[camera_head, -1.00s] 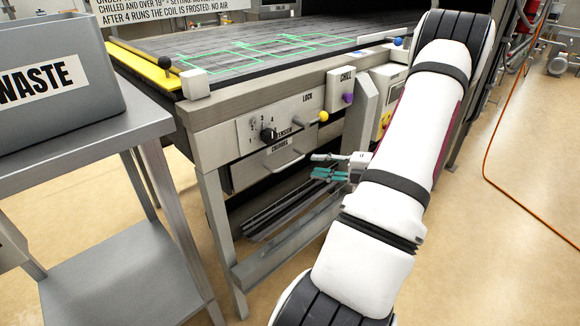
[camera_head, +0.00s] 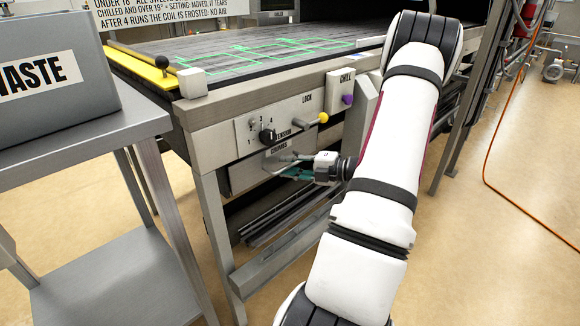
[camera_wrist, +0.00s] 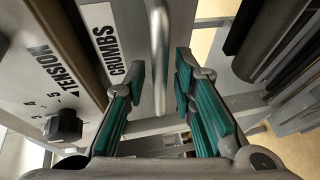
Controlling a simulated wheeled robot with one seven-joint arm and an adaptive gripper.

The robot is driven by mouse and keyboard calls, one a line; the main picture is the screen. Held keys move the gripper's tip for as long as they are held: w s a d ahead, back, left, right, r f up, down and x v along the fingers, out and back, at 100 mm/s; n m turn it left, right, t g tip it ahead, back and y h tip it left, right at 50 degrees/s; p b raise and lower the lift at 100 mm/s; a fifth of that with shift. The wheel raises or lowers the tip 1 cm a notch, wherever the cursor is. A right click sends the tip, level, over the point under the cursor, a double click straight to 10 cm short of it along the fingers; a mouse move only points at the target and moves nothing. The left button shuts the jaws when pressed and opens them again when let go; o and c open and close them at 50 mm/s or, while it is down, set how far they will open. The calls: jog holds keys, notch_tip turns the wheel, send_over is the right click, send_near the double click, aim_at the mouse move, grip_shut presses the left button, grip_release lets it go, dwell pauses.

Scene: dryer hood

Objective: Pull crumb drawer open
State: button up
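The crumb drawer (camera_head: 240,177) is a grey metal front below the tension panel, and it looks closed. Its CRUMBS label (camera_wrist: 113,52) and silvery bar handle (camera_wrist: 159,50) show in the wrist view. My gripper (camera_head: 282,166) is at the drawer front, close to the handle. In the wrist view my gripper (camera_wrist: 162,90) is open, with teal pads on either side of the handle's line. The handle runs between the fingers. Whether a pad touches it cannot be told. In the head view the fingers partly cover the handle.
Above the drawer are the black tension knob (camera_head: 267,135), the yellow-tipped lock lever (camera_head: 322,118) and the purple chill knob (camera_head: 347,99). A waste bin (camera_head: 60,80) stands on a steel table at left. A lower frame rail (camera_head: 285,245) runs below the drawer.

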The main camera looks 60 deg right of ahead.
grip_shut()
jog(key=shift+s, duration=0.15)
jog(key=s+a+p, duration=0.3)
jog(key=s+p, duration=0.3)
jog(key=s, duration=0.6)
jog(key=s+a+p, duration=0.3)
jog(key=s+p, duration=0.2)
jog(key=s, duration=0.7)
jog(key=shift+s+p, duration=0.15)
jog(key=shift+p, duration=0.25)
jog(key=shift+o, duration=1.9)
grip_release()
jog(key=shift+s, duration=0.1)
jog(key=v, duration=1.2)
